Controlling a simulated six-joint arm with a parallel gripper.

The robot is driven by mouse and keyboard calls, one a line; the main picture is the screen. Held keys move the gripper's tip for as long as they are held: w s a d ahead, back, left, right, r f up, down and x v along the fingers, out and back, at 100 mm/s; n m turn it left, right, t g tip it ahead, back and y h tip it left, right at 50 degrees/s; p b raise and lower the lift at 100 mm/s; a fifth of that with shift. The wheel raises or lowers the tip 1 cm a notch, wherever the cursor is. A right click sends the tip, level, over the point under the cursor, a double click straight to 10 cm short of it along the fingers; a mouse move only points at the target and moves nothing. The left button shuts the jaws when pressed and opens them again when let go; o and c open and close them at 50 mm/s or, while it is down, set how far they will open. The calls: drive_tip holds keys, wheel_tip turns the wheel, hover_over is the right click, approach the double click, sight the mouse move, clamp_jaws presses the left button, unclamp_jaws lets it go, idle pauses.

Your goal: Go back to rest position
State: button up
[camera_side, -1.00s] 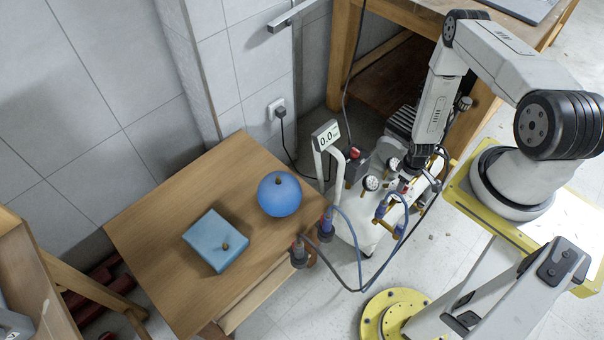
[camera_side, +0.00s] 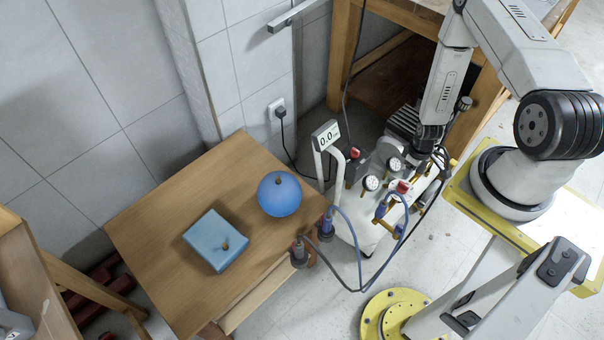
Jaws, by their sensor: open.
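My gripper (camera_side: 423,150) is at the lower end of my arm, just above the wheeled pump unit with gauges, on its right side. It is small and dark in this view, and its fingertips are hard to make out against the machine. I see nothing held in it. A blue hose (camera_side: 357,240) and a dark grey hose (camera_side: 335,283) loop from the pump unit (camera_side: 365,215) to two connectors (camera_side: 299,252) at the right edge of the wooden table.
A wooden bench (camera_side: 400,15) is behind my arm. A cable runs to a wall socket (camera_side: 277,108).

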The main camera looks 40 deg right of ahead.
drive_tip(key=shift+r, duration=0.3)
drive_tip(key=shift+r, duration=0.1)
drive_tip(key=w+a+r, duration=0.2)
drive_tip(key=w+r, duration=0.2)
drive_tip(key=r, duration=0.3)
drive_tip(key=w+a+r+t, duration=0.1)
drive_tip(key=w+a+r, duration=0.15)
drive_tip(key=r, duration=0.35)
drive_tip(key=w+a+r, duration=0.2)
drive_tip(key=w+r, duration=0.3)
drive_tip(key=r, duration=0.2)
drive_tip(key=s+a+r, duration=0.2)
drive_tip(key=a+r, duration=0.4)
drive_tip(key=r, duration=0.2)
drive_tip(key=s+a+r+t, duration=0.1)
drive_tip(key=s+a+r, duration=0.1)
drive_tip(key=a+r, duration=0.5)
drive_tip(key=shift+s+a+r+t, duration=0.25)
drive_tip(key=shift+a+r+t, duration=0.05)
drive_tip(key=shift+r, duration=0.55)
